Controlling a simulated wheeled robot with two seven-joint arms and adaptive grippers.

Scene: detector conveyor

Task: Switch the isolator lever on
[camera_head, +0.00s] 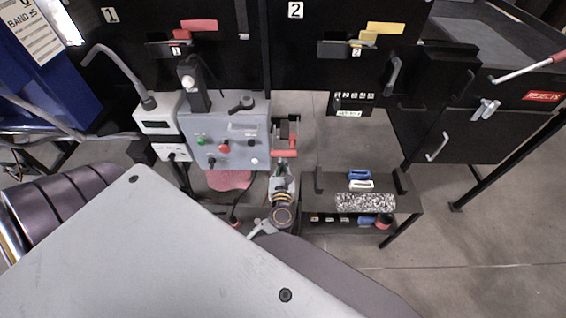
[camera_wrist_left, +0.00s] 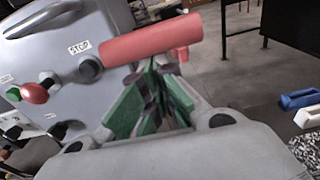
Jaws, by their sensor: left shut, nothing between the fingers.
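The isolator lever shows as a red bar handle (camera_head: 284,153) in the head view, at the right side of the grey control panel (camera_head: 232,125). In the left wrist view the red bar (camera_wrist_left: 150,38) lies nearly level, just beyond my fingertips. My left gripper (camera_head: 281,172) is below the handle in the head view. In the left wrist view the gripper (camera_wrist_left: 160,72) has its green-and-dark fingers together, empty, with the tips close under the bar. I cannot tell whether they touch it. The lever's pivot is mostly hidden. My right gripper is not in view.
The panel carries a green button (camera_head: 201,141), a red button (camera_head: 224,147) and a black knob (camera_head: 252,143). A low dark bench (camera_head: 405,203) with blue and white pieces stands at the right. Open floor (camera_head: 480,240) lies beyond it.

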